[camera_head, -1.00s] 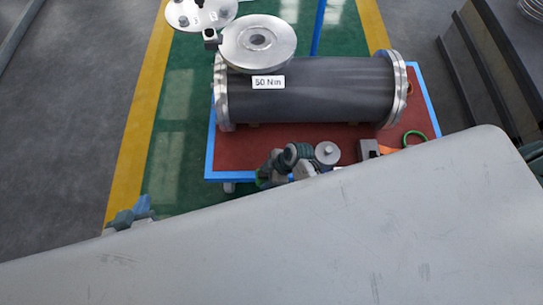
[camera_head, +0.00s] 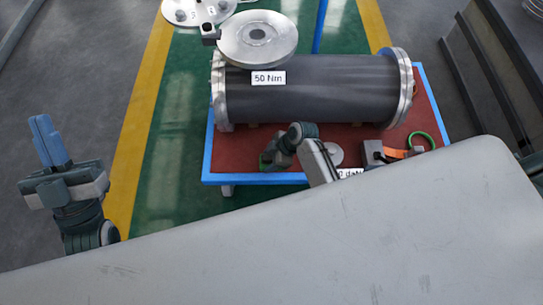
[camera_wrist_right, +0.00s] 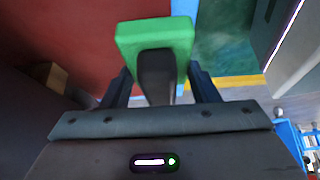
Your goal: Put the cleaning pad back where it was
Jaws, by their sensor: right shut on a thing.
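The cleaning pad (camera_wrist_right: 155,38) is a green block with a dark handle. In the right wrist view it sits between the fingers of my right gripper (camera_wrist_right: 163,85), which is shut on the dark handle. In the head view my right gripper (camera_head: 276,157) is over the near edge of the red-topped cart (camera_head: 240,148), and only a little green shows there. I cannot tell whether the pad touches the cart. My left gripper (camera_head: 40,120) is left of the cart over the floor, blue fingers together and empty.
A dark flanged shell (camera_head: 310,90) lies across the cart. A metal disc (camera_head: 257,40) labelled 50 Nm is by its left end. A dark block (camera_head: 373,153), an orange item (camera_head: 395,153) and a green ring (camera_head: 420,141) are at the cart's near right. Grey slabs stand at far right.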

